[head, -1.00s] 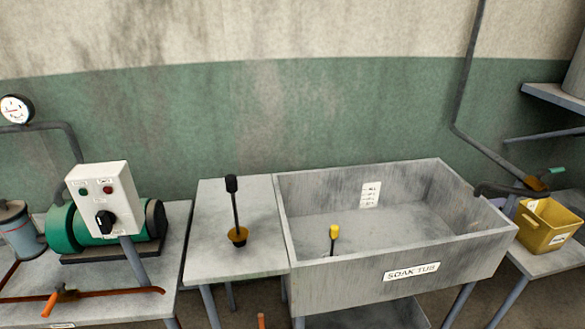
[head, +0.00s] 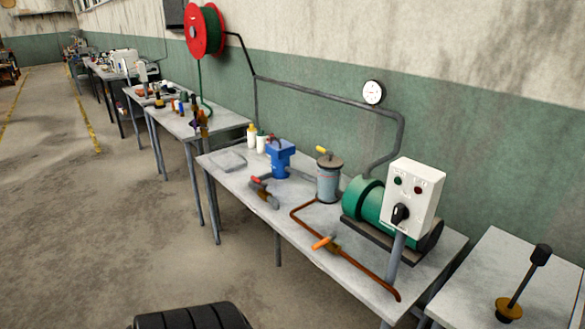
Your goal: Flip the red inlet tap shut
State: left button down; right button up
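A small tap with a red handle (head: 257,181) sits on a short grey pipe piece on the pump table, left of the copper pipe. Its handle is too small to tell clearly whether it lies along or across the pipe. A second tap with an orange handle (head: 325,242) is on the copper pipe near the table's front edge. Neither of my grippers is in the head view.
The pump table (head: 235,215) also bears a blue device (head: 279,158), a grey canister (head: 328,182), a green pump (head: 362,203) and a white switch box (head: 413,195). A plunger (head: 530,275) stands on the table at right. The floor (head: 100,220) at left is open.

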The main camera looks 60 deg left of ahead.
aim_at(264, 185)
jog(key=u, duration=2.25)
jog(key=i+j+z, duration=0.35)
jog(key=i, duration=0.35)
jog(key=i+j+z, duration=0.4)
jog(key=i+j, duration=0.15)
jog(key=i, duration=0.15)
jog(key=i+j+z, duration=0.35)
jog(key=i+j, duration=0.2)
jog(key=j, duration=0.2)
